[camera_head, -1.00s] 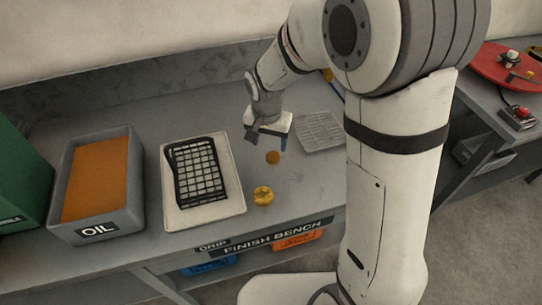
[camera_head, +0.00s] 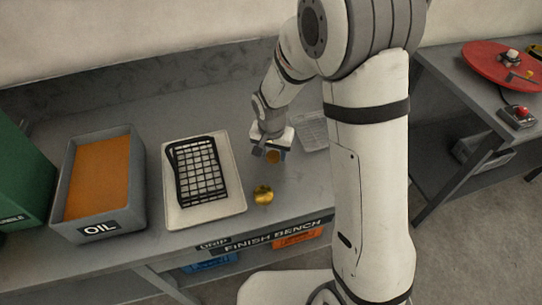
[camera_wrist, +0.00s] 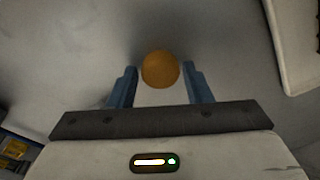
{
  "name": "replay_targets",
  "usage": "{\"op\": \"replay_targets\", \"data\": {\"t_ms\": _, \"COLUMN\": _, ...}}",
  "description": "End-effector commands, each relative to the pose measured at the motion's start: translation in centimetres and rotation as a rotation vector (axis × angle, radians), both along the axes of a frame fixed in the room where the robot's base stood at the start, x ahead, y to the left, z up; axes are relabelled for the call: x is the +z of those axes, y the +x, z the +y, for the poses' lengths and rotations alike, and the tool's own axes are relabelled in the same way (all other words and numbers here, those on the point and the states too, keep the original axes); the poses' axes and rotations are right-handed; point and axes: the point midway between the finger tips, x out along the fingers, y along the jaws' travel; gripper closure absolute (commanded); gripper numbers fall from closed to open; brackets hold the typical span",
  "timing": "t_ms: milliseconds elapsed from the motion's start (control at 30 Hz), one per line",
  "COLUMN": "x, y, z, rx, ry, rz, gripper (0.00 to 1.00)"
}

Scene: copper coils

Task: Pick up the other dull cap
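A dull orange-brown round cap (camera_head: 273,157) lies on the grey bench, right at the front of my gripper. My gripper (camera_head: 270,151) is low over the bench, open and empty. In the wrist view the cap (camera_wrist: 160,69) shows between the two blue fingertips of my gripper (camera_wrist: 160,72), with a gap on each side. I cannot tell whether the fingertips reach down around it or hover just above. A shinier yellow-gold piece (camera_head: 263,194) sits on the bench nearer the front edge.
A pale tray (camera_head: 228,208) with a black grid rack (camera_head: 200,172) stands to the left. Farther left is a grey OIL tank (camera_head: 133,190) with orange liquid, beside a green bin (camera_head: 22,170).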

Motion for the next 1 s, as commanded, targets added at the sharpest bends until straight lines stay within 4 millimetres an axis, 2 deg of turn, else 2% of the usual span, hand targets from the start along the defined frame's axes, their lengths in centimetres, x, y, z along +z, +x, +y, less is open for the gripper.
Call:
{"op": "replay_targets", "data": {"t_ms": 33, "x": 0.0, "y": 0.0, "z": 0.0, "rx": 0.0, "ry": 0.0, "rz": 0.0, "gripper": 0.59}}
{"op": "replay_targets", "data": {"t_ms": 367, "x": 0.0, "y": 0.0, "z": 0.0, "rx": -0.001, "ry": 0.0, "rz": 0.0, "gripper": 0.86}}
{"op": "replay_targets", "data": {"t_ms": 633, "x": 0.4, "y": 0.1, "z": 0.0, "rx": -0.002, "ry": 0.0, "rz": -0.001, "gripper": 0.86}}
{"op": "replay_targets", "data": {"t_ms": 767, "x": 2.1, "y": 0.1, "z": 0.0, "rx": -0.003, "ry": 0.001, "rz": -0.004, "gripper": 0.86}}
{"op": "replay_targets", "data": {"t_ms": 1000, "x": 7.0, "y": 0.1, "z": -0.1, "rx": -0.003, "ry": 0.002, "rz": -0.005, "gripper": 0.86}}
